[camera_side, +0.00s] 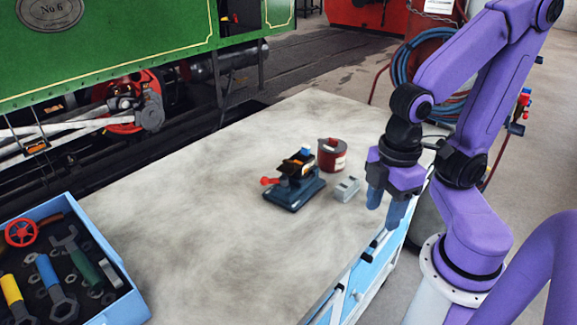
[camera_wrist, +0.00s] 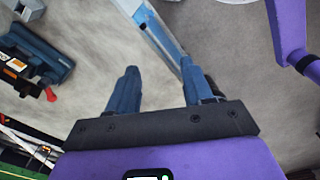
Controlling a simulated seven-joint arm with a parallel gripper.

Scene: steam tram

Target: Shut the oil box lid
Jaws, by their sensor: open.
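My gripper (camera_side: 385,203) points down near the right edge of the table, its blue fingers apart with nothing between them; they also show in the wrist view (camera_wrist: 157,78). To its left a dark blue vise (camera_side: 294,192) with a red handle stands on the table. The vise is at the left edge of the wrist view (camera_wrist: 36,52). My gripper touches none of these.
A small grey metal block (camera_side: 347,189) lies between vise and gripper. A dark red tin (camera_side: 332,155) stands behind it. A blue tray of tools (camera_side: 137,305) is at the front left. The middle of the table (camera_side: 200,210) is clear. A green tram (camera_side: 110,45) stands behind.

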